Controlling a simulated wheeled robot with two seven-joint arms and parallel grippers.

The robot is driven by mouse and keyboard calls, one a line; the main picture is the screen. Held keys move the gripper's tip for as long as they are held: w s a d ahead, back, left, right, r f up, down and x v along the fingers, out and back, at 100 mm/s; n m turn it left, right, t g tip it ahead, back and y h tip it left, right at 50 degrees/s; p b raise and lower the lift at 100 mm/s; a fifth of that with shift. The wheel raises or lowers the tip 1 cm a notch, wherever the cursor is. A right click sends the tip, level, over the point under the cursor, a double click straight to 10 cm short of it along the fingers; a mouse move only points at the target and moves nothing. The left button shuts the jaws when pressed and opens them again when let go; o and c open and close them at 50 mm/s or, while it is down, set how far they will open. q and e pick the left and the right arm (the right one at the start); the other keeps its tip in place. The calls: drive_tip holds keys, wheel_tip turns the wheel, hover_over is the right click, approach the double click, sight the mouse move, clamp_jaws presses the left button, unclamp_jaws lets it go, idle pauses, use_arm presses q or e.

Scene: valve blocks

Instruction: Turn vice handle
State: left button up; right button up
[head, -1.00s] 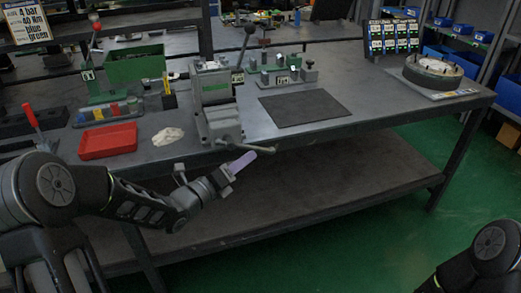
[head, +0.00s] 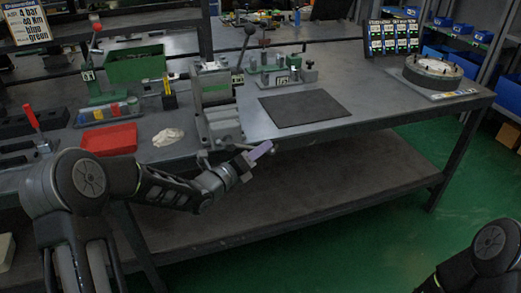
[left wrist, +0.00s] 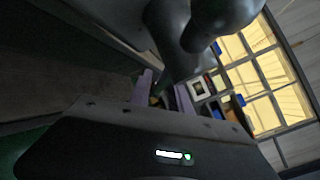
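The grey vice (head: 218,105) stands at the front edge of the workbench. Its handle, a thin bar with a ball end (head: 299,144), sticks out at the front below the jaws and is partly hidden by my left gripper. My left gripper (head: 262,150), with lavender fingers, is at the handle in the head view. In the left wrist view the fingers (left wrist: 164,92) are apart, and large dark rounded metal parts (left wrist: 178,28) loom just beyond them. I cannot tell whether the fingers touch the handle. My right gripper is out of view.
A red tray (head: 109,139) and a pale cloth (head: 168,137) lie left of the vice. A dark mat (head: 304,108) lies to its right. A green bin (head: 135,62) and a fixture with green parts (head: 282,72) stand behind. The floor in front is clear.

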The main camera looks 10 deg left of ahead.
use_arm(q)
clamp_jaws()
idle(1.1)
